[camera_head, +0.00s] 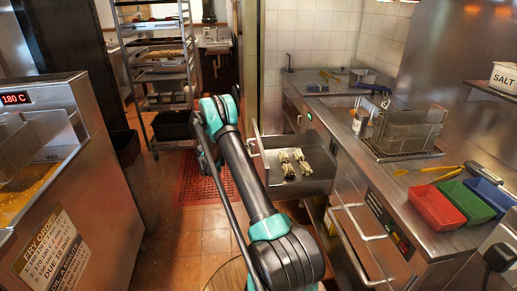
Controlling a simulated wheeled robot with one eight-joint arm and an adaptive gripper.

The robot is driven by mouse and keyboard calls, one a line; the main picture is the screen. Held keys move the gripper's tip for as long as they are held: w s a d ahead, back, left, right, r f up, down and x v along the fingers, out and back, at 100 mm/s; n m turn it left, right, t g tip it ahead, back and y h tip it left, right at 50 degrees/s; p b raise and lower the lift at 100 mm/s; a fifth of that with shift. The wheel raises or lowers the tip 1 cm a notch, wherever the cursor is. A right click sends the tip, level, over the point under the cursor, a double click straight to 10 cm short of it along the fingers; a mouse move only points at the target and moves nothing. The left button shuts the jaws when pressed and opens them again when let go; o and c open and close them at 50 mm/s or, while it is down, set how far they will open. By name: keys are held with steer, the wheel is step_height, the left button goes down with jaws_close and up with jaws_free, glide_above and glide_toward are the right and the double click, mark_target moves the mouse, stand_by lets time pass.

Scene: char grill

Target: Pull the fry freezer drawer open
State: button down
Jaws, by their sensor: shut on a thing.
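The drawer (318,182) under the right-hand counter stands pulled out into the aisle, showing its steel inside. Bundles of pale fries (295,162) lie in it. Its front panel (258,150) faces left, toward my arm. My dark arm with teal bands rises from the bottom middle and passes just left of that panel, covering part of it.
A lower handled drawer (362,222) is nearer on the right. The counter above holds a fryer basket (410,128), yellow tongs (428,170) and coloured bins (436,207). A fryer cabinet (50,190) stands left, a wheeled rack (160,75) behind. Tiled floor (165,235) is clear left of my arm.

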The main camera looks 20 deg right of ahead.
steer(key=shift+w+a, duration=0.2)
steer(key=shift+a, duration=0.7)
steer(key=c, duration=1.5)
jaws_free()
steer(key=v, duration=1.2)
